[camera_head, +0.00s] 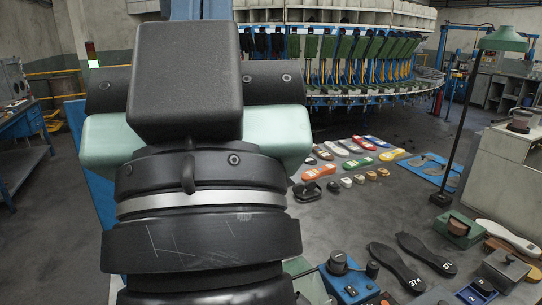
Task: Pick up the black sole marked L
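Two long black soles lie side by side at the lower right, apart from each other. The right one, the black sole (425,254), has a small white mark at its near end that seems to read 27L. The left one, the other black sole (396,266), has a white mark at its near end that seems to start with 27; its letter is too small to be sure. Both look uncovered. My arm fills the left and middle of the view, well left of the soles. My gripper's fingers do not show.
A blue box with black knobs (350,286) stands just left of the soles, and a grey metal block (503,268) to their right. A green-shaded lamp (459,120) rises behind. Coloured soles (320,172) lie farther back. Grey surface is bare between them and the black soles.

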